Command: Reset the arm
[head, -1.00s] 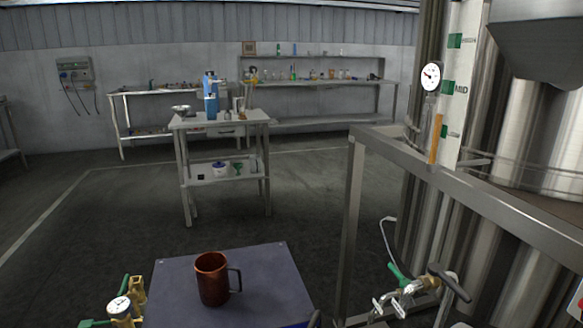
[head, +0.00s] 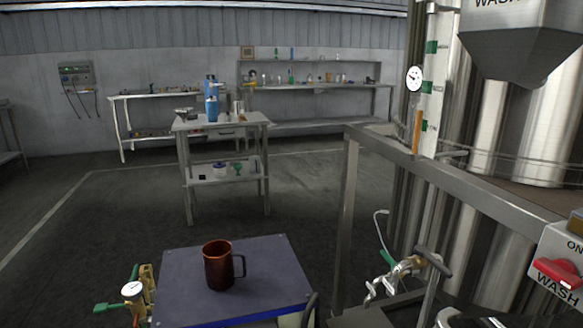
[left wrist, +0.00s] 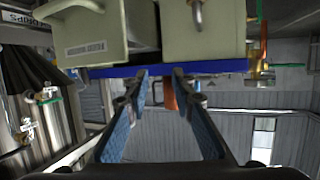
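My left gripper (left wrist: 160,80) shows in the left wrist view with its two blue-padded fingers apart and nothing between the pads. That view appears upside down. A copper mug (head: 218,267) stands upright on the dark top of a small cart (head: 270,275) in the head view. In the left wrist view an orange-brown shape, which looks like the mug (left wrist: 170,96), is partly hidden behind the fingers. The cart's blue edge (left wrist: 215,67) and pale drawers (left wrist: 205,35) lie beyond the fingertips. I cannot see my right gripper.
A steel frame and tank (head: 520,110) with a gauge (head: 414,78), valves (head: 400,270) and a red wash switch (head: 557,273) fill the right side. A brass valve with a gauge (head: 132,290) is left of the cart. A shelved table (head: 222,172) stands beyond open floor.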

